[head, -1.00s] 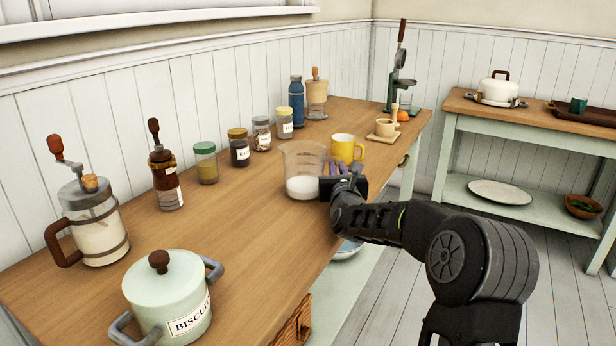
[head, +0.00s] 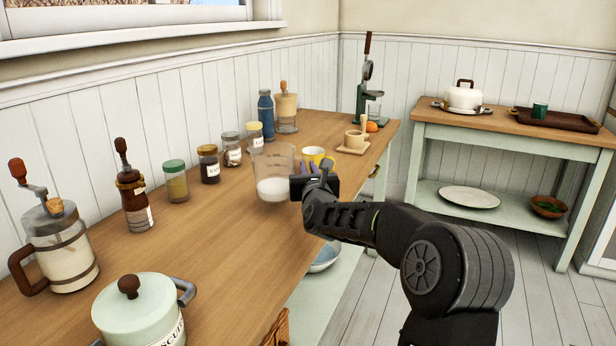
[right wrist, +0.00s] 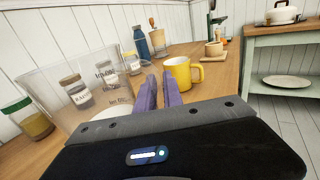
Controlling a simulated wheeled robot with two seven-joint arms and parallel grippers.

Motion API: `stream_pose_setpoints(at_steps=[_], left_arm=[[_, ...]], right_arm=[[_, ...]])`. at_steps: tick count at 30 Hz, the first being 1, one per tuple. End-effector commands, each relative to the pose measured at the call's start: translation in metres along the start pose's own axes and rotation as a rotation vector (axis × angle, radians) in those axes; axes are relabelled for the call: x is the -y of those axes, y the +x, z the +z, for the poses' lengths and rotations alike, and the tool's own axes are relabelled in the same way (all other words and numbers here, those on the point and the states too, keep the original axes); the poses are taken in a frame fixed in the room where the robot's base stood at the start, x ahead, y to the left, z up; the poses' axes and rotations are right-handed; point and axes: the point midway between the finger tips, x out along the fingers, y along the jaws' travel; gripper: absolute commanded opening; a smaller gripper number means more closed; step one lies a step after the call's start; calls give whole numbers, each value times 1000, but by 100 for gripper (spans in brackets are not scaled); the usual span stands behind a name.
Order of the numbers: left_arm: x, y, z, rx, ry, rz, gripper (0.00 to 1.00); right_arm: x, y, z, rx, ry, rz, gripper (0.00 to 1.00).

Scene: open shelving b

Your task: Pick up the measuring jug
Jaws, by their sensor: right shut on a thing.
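The clear measuring jug (head: 273,168) holds white contents and is upright, a little above the wooden counter. It also shows at the left of the right wrist view (right wrist: 60,85). My right gripper (head: 309,168) is at the jug's right side, shut on it. Its purple fingers (right wrist: 158,90) are close together in the right wrist view; exactly which part they pinch is hard to tell. My left gripper is not in view.
A yellow mug (right wrist: 182,72) stands just beyond the gripper. Several jars, such as a green-lidded one (head: 175,183), line the wall side. A biscuit pot (head: 140,310) is in front. The counter (head: 215,240) between pot and jug is clear.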

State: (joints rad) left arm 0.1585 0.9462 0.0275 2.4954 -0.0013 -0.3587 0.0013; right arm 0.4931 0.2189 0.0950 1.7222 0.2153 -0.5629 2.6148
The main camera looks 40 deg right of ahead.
Motion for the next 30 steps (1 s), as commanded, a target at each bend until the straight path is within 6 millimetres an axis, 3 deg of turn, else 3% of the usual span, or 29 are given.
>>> stream_pose_setpoints(at_steps=[3, 15, 30], left_arm=[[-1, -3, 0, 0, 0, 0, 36], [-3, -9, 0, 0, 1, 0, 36], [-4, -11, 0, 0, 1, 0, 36]], right_arm=[[0, 0, 17, 7, 2, 0, 0], [0, 0, 52, 6, 2, -1, 0], [0, 0, 64, 5, 1, 0, 0]])
